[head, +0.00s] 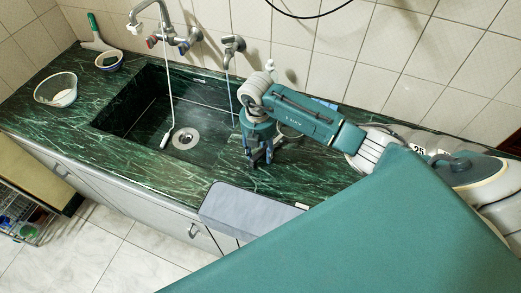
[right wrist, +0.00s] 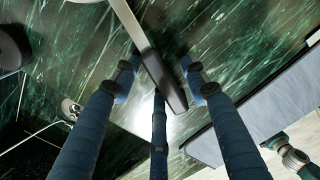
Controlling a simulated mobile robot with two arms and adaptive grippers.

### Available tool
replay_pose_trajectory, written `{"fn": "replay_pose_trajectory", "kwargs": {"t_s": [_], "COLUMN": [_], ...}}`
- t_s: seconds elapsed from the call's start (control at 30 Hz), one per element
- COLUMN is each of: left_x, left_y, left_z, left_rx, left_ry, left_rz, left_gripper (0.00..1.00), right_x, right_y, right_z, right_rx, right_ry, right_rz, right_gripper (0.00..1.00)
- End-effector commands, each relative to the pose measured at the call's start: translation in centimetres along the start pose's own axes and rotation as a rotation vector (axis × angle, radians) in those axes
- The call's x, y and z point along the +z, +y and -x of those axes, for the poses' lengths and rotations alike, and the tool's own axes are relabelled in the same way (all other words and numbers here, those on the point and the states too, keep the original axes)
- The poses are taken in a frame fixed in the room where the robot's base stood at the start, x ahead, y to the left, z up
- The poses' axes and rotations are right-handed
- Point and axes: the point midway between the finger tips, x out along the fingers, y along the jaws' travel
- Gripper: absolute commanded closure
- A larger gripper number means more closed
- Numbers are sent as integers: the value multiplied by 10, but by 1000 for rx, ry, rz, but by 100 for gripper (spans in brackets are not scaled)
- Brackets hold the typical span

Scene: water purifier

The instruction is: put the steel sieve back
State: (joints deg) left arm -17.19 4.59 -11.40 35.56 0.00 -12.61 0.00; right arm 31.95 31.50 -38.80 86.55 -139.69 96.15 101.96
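My right gripper (head: 262,158) points down over the green marble counter, just right of the sink. In the right wrist view its blue fingers (right wrist: 163,70) are spread. A pale metal handle with a dark end (right wrist: 168,85) lies between them, with gaps showing; it looks like the steel sieve's handle. I cannot tell whether any finger touches it. In the head view a round rim (head: 290,133), probably the sieve, shows behind the gripper and is mostly hidden by my arm. My left gripper is not in view.
The sink (head: 135,112) holds a white hose end near the drain (head: 186,138). A glass bowl (head: 46,93) and small blue-rimmed bowl (head: 109,59) stand at left. Taps (head: 172,40) rise behind. Counter left of the sink is largely clear.

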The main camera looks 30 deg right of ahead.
Motion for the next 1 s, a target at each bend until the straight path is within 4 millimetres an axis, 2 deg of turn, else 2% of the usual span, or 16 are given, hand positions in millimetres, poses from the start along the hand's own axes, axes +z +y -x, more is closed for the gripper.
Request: {"fn": "replay_pose_trajectory", "kwargs": {"t_s": [0.17, 0.27, 0.73, 0.83, 1.0], "left_x": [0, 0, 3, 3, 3], "left_y": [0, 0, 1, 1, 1], "left_z": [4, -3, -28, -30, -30], "left_rx": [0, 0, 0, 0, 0], "left_ry": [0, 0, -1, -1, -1], "left_rz": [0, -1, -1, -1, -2], "left_gripper": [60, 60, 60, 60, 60], "right_x": [0, 1, 1, 0, 0], "right_y": [0, 2, 1, 1, 0], "right_z": [5, 12, 104, 115, 122], "right_rx": [1, 5, 5, 2, 0], "right_ry": [0, -1, -2, -1, 0], "right_rz": [0, 0, 0, 0, -1], "right_gripper": [56, 56, 56, 56, 56]}}
